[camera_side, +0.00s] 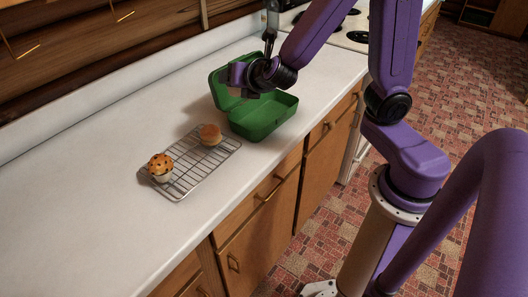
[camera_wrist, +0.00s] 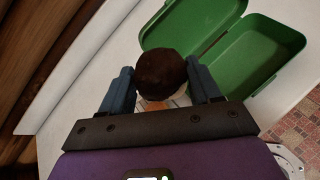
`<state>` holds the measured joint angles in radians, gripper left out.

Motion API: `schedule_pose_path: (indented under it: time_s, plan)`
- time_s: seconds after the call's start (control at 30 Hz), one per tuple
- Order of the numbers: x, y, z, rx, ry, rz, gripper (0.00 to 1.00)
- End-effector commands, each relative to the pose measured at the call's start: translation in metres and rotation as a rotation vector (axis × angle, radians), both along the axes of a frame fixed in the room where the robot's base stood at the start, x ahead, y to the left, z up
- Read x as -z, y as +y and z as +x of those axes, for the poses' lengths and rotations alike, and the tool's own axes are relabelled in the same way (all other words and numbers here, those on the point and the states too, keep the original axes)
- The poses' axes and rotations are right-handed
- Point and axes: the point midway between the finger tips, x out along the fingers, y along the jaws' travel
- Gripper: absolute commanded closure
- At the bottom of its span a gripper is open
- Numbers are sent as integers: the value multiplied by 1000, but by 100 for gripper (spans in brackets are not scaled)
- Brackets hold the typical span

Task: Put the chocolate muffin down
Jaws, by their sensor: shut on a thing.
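My gripper (camera_side: 244,86) is shut on the chocolate muffin (camera_wrist: 160,72). In the wrist view the muffin's dark brown round top shows between the two blue-grey fingers. In the side view the gripper is in front of the open green lunch box (camera_side: 264,117), by its raised lid. The muffin is mostly hidden there by the gripper. In the wrist view the muffin overlaps the edge of the green box (camera_wrist: 262,52). I cannot tell the exact height of the muffin above the box or counter.
A stove (camera_side: 335,27) stands beyond the box. The counter (camera_side: 75,215) is clear at the near left.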

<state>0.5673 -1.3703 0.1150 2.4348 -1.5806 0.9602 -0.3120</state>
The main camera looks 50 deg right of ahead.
Motion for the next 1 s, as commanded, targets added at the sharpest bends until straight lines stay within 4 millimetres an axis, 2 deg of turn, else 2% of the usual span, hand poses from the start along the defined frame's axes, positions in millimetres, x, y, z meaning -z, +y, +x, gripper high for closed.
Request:
schedule_pose_path:
  time_s: [0.03,0.13,0.43,0.87,1.0]
  plan:
    - [1,-9,1,-14,0,-1,45]
    - [3,-19,3,-46,2,-1,45]
    - [1,-29,5,-88,-3,2,45]
    - [-49,-28,5,-88,-6,5,45]
    - [-50,-21,25,-55,-7,-1,45]
